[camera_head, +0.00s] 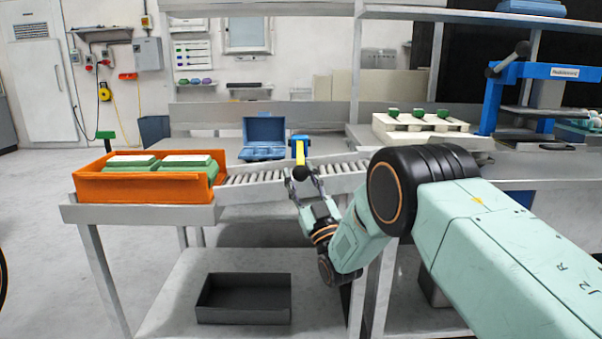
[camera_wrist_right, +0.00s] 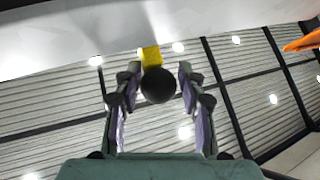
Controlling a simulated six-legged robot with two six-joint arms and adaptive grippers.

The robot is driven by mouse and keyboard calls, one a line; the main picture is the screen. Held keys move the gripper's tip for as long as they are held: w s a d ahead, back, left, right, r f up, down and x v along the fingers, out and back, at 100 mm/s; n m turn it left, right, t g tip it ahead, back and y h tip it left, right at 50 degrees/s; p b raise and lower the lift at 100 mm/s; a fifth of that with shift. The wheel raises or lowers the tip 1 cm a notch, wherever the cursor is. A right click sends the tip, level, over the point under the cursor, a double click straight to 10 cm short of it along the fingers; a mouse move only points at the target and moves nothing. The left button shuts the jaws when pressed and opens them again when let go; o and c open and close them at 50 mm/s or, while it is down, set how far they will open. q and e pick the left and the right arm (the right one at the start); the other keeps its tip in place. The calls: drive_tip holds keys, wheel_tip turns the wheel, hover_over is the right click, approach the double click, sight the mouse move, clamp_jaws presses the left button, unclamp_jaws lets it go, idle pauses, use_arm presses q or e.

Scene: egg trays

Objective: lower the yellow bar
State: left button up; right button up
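The yellow bar (camera_head: 300,153) stands out from a small blue fixture (camera_head: 298,139) beside the roller conveyor, with a black ball knob (camera_head: 300,173) at its near end. In the right wrist view the yellow bar (camera_wrist_right: 151,55) shows behind the black ball (camera_wrist_right: 158,85). My right gripper (camera_head: 303,178) is at the knob. In the wrist view its two fingers (camera_wrist_right: 159,75) stand apart on either side of the ball, with a visible gap on each side. The gripper is open and holds nothing. My left gripper is not in view.
An orange crate (camera_head: 145,187) holding green egg trays (camera_head: 130,166) stands on the left. The roller conveyor (camera_head: 258,172) runs behind my right gripper. A blue open case (camera_head: 264,142) sits behind it. A dark bin (camera_head: 243,312) lies on the lower shelf.

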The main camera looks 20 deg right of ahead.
drive_tip(key=shift+o, duration=1.3)
drive_tip(key=shift+w+f, duration=0.2)
drive_tip(key=shift+w, duration=0.1)
drive_tip(key=shift+o, duration=0.2)
drive_tip(key=shift+s+r, duration=0.3)
drive_tip(key=shift+r, duration=0.15)
drive_tip(key=shift+s+d+f, duration=0.1)
drive_tip(key=shift+f, duration=0.35)
drive_tip(key=v, duration=1.1)
drive_tip(key=shift+s, duration=0.3)
